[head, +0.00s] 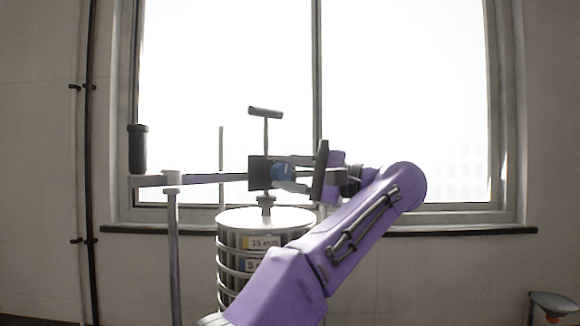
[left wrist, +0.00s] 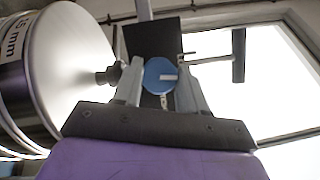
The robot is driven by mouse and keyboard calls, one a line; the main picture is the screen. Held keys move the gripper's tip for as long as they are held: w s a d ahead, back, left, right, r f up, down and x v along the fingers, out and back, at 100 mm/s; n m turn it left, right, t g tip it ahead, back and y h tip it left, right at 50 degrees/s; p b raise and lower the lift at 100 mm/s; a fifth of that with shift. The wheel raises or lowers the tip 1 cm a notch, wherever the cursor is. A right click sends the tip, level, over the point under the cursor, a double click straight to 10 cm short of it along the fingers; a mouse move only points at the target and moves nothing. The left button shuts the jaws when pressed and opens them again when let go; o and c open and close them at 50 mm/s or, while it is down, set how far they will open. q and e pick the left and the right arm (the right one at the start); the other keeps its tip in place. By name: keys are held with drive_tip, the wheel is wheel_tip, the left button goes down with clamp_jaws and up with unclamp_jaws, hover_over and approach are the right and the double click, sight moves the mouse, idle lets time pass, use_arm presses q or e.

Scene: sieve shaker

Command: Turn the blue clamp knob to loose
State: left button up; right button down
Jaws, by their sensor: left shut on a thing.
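The blue clamp knob (head: 283,173) sits on the right side of a dark clamp block (head: 260,172) above the sieve stack. In the left wrist view the knob (left wrist: 159,75) is a blue disc with a white mark, in front of the dark block (left wrist: 152,40). My left gripper (head: 288,178) comes from the right, its two grey fingers on either side of the knob. In the left wrist view the gripper (left wrist: 160,86) is shut on the knob. Its fingers hide part of the knob in the head view. My right gripper is not in view.
The sieve stack (head: 266,220) with size labels stands below the clamp. A crossbar (head: 205,178) with a black upright handle (head: 138,149) reaches left on a post. A T-handle (head: 265,112) rises above the block. A window is behind; a dish (head: 553,301) stands at lower right.

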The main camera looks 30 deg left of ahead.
use_arm(q)
drive_tip(key=shift+n+h+p, duration=0.3)
drive_tip(key=shift+n+p, duration=0.15)
drive_tip(key=shift+n, duration=0.45)
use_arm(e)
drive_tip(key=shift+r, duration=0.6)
use_arm(q)
drive_tip(key=o, duration=1.1)
drive_tip(key=shift+c, duration=0.2)
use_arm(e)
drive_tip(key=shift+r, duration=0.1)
